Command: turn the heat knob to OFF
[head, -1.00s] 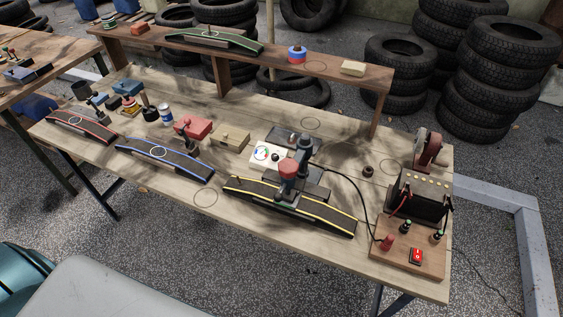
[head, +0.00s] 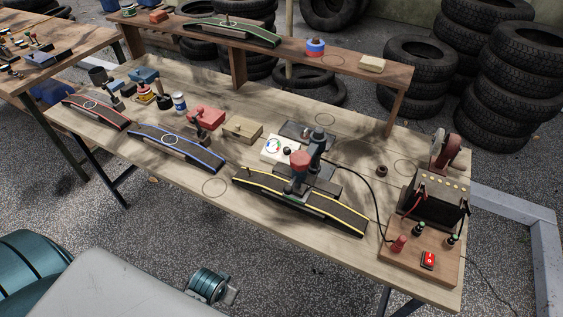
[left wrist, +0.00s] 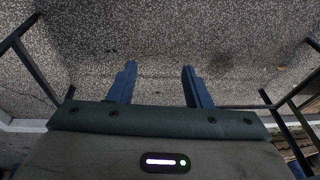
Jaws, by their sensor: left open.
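A white control box (head: 280,149) with a coloured round dial stands on the bench, left of the press-like stand with a red top. A small dark knob (head: 287,152) sits on its face, probably the heat knob; its marking is too small to read. In the left wrist view my left gripper (left wrist: 158,82) is open and empty, its two blue fingers apart over speckled ground. The control box is not in that view. My right gripper is not in view.
The press-like stand (head: 300,162) and a yellow-edged ramp (head: 335,210) stand close right of and in front of the box. A blue-edged ramp (head: 178,145) lies left. A wooden switch board (head: 440,268) is at the right end. A raised shelf (head: 345,72) runs behind.

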